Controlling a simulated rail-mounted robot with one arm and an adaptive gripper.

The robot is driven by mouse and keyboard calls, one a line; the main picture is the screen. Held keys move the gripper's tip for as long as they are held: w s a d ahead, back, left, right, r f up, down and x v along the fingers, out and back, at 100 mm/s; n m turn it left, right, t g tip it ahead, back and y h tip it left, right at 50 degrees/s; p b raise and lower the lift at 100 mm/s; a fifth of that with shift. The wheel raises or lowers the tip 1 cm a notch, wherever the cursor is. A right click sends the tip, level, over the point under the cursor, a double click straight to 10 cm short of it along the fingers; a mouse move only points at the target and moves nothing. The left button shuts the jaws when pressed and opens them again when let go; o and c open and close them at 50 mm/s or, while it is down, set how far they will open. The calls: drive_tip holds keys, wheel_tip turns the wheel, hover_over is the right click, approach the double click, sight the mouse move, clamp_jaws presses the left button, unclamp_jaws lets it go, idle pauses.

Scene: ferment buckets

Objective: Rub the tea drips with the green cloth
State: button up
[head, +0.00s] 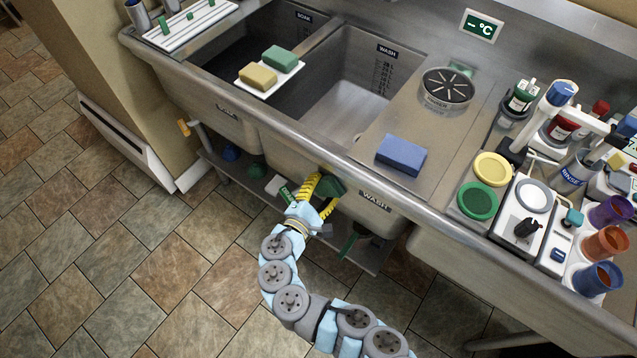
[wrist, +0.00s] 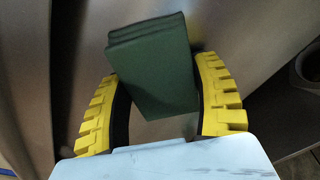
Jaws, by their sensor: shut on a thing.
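My gripper (head: 323,190) is in front of the wash sink's outer front wall, below the rim. Its yellow fingers (wrist: 160,105) are shut on the green cloth (wrist: 153,65), a dark folded block that stands up between them in the wrist view. In the head view the green cloth (head: 331,185) shows partly, behind the fingers. Bare steel lies behind the cloth in the wrist view; I cannot tell whether the cloth touches it. I cannot make out any tea drips in either view; the cloth and gripper hide part of the steel.
The sink rim (head: 330,157) runs just above my gripper. A blue sponge (head: 401,155) lies on the steel drainboard (head: 425,125). A white tray (head: 272,88) carries a green sponge and a yellow one. Bottles, lids and cups crowd the right. A lower shelf (head: 235,172) runs under the sinks.

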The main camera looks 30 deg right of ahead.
sight(311, 172)
drive_tip(key=shift+s+d, duration=0.35)
drive_tip(key=shift+s, duration=0.45)
drive_tip(key=shift+w+a+b, duration=0.5)
drive_tip(key=shift+w, duration=0.6)
drive_tip(key=shift+w+a+b, duration=0.5)
drive_tip(key=shift+w+a, duration=0.05)
drive_tip(key=shift+w, duration=0.6)
drive_tip(key=shift+w+a+b, duration=0.5)
drive_tip(key=shift+w, duration=0.6)
drive_tip(key=shift+s+a, duration=0.1)
drive_tip(key=shift+a, duration=0.05)
drive_tip(key=shift+w+f+v, duration=0.1)
drive_tip(key=shift+f+v, duration=0.05)
drive_tip(key=shift+v, duration=1.2)
drive_tip(key=shift+w+f+v, duration=0.15)
drive_tip(key=shift+v, duration=1.2)
drive_tip(key=shift+a+b, duration=0.3)
drive_tip(key=v, duration=0.3)
drive_tip(key=shift+w+f, duration=0.1)
drive_tip(key=shift+w, duration=0.05)
